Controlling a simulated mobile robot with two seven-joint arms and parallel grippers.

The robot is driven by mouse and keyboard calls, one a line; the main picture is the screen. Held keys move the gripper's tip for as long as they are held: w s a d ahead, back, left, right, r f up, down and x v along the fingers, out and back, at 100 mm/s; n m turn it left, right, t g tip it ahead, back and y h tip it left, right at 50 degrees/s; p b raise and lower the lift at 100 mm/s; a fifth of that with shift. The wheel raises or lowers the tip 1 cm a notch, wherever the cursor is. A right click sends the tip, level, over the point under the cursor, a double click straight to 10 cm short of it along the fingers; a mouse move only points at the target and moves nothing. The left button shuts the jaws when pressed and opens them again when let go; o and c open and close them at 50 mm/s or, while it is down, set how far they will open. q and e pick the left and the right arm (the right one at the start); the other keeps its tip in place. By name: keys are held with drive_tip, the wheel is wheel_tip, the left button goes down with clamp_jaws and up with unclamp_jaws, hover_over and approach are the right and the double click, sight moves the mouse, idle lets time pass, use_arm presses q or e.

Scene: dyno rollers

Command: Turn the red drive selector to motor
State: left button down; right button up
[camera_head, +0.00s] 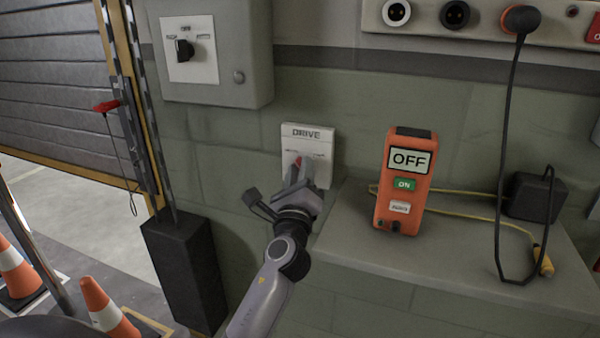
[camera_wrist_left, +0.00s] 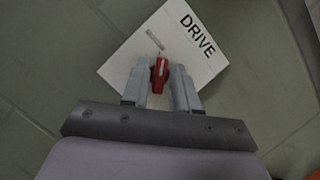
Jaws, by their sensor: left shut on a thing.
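The white DRIVE plate (camera_head: 320,142) is on the wall at the middle of the head view, and it fills the upper middle of the left wrist view (camera_wrist_left: 203,68). The red drive selector (camera_wrist_left: 158,74) sits on it; only a small red part (camera_head: 298,161) shows in the head view. My left gripper (camera_head: 299,174) is at the plate, its fingers on either side of the selector (camera_wrist_left: 160,82), shut on it. The labels around the selector are too small or covered to read. My right gripper is not in view.
An orange handheld unit (camera_head: 408,182) reading OFF stands on the ledge (camera_head: 450,262) right of my arm. A grey box with a black rotary switch (camera_head: 185,50) hangs up left. A black cable (camera_head: 504,140) hangs at right. Cones (camera_head: 104,308) stand at lower left.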

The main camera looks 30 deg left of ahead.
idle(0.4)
use_arm(q)
drive_tip(key=c, duration=1.2)
unclamp_jaws()
drive_tip(key=shift+o, duration=0.2)
wheel_tip(320, 180, up, 9)
drive_tip(key=p, duration=0.5)
drive_tip(key=shift+r, duration=0.2)
wheel_tip(320, 180, up, 11)
drive_tip(key=p, duration=0.3)
drive_tip(key=shift+f, duration=0.2)
